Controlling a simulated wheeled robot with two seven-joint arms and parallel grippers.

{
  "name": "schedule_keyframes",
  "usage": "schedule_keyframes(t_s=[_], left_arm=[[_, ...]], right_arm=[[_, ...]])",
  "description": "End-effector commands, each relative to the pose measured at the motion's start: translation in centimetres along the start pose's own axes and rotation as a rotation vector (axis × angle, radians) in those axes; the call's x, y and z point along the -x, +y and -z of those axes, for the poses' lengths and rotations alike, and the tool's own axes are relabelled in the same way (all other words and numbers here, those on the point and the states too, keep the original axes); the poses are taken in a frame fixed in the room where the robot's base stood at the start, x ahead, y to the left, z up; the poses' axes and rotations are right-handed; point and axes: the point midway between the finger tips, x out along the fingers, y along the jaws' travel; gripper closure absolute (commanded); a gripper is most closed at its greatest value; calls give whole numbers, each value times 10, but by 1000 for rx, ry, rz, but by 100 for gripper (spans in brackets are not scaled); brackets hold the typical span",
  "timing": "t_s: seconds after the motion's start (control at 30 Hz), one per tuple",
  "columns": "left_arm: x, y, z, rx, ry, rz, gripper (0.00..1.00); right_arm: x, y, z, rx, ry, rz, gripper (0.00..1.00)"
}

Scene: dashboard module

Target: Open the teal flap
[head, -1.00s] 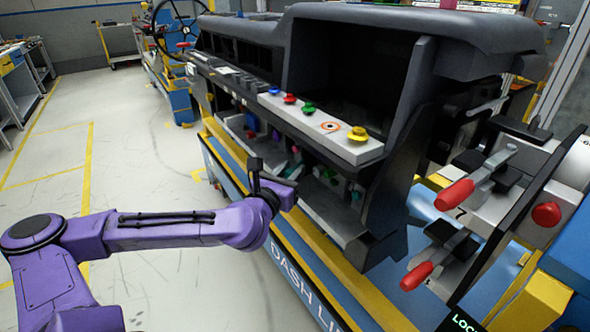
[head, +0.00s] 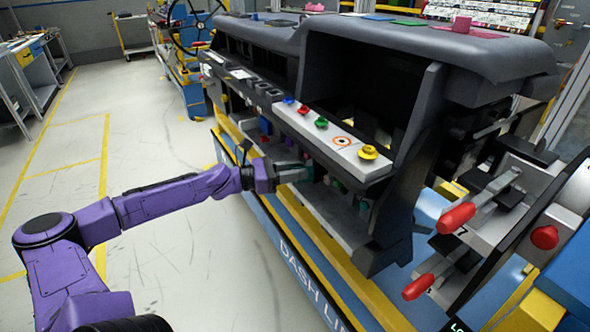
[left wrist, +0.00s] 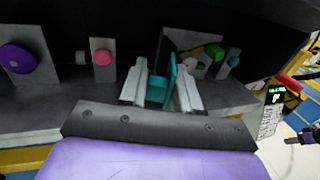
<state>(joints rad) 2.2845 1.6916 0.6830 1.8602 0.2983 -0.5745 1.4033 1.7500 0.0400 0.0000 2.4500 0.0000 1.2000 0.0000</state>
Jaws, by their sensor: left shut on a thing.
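The teal flap (left wrist: 171,76) is a small upright plate in the lower recess of the dashboard module, in the middle of the left wrist view. My left gripper (left wrist: 161,88) has one pale finger on each side of the teal part and is shut on it. In the head view my left gripper (head: 296,174) reaches into the lower opening of the dashboard module (head: 330,215). There the flap is too small and too covered to make out clearly.
A purple knob (left wrist: 17,58) and a pink knob (left wrist: 102,57) sit left of the flap; a green knob (left wrist: 213,51) sits right of it. The dark overhang hangs close above. Red-handled clamps (head: 456,217) stand at the right. The floor at the left is clear.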

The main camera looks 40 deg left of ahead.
Motion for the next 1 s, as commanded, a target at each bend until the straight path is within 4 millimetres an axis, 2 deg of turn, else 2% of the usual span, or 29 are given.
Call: schedule_keyframes(t_s=[0.3, 0.77, 0.8, 0.83, 1.0], left_arm=[[-2, 4, 0, 1, 1, 85, 99], [-2, 4, 1, 1, 2, 96, 99], [-2, 4, 1, 1, 2, 96, 55], [-2, 4, 1, 1, 2, 96, 52], [-2, 4, 1, 0, 1, 96, 52]], right_arm=[[2, 0, 1, 0, 0, 0, 57], [2, 0, 1, 0, 0, 0, 57], [2, 0, 1, 0, 0, 0, 57], [2, 0, 1, 0, 0, 0, 57], [2, 0, 1, 0, 0, 0, 57]])
